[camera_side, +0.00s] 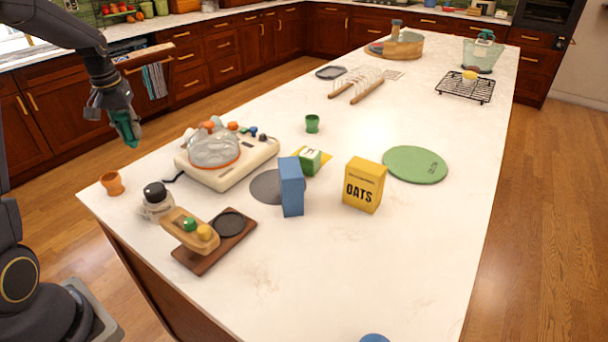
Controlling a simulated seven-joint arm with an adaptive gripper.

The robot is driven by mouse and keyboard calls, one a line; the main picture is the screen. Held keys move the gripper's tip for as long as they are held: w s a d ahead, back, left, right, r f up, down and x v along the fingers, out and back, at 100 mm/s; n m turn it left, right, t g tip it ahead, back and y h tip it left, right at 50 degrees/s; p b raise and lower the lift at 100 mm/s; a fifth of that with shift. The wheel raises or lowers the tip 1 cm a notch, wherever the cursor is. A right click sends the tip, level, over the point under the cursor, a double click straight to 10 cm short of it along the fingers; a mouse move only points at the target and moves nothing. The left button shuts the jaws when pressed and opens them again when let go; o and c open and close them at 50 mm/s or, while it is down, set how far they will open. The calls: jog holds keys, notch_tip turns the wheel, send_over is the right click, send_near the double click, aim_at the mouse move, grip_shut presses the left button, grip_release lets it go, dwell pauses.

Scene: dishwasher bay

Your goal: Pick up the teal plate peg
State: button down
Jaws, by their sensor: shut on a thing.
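My gripper (117,113) hangs at the left, in the air beyond the far left side of the white counter. It is shut on a small teal piece, the teal plate peg (127,129), which points downward. The jaws hide part of the peg, and its full shape is too small to tell. The peg is clear of the counter and touches nothing else that I can see.

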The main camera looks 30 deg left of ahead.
jog(key=shift+s+d+r, duration=0.3)
jog(key=shift+s+d, duration=0.1)
jog(key=shift+s, duration=0.15)
jog(key=shift+s+d+r, duration=0.25)
jog(key=shift+s+d, duration=0.1)
jog(key=shift+s, duration=0.2)
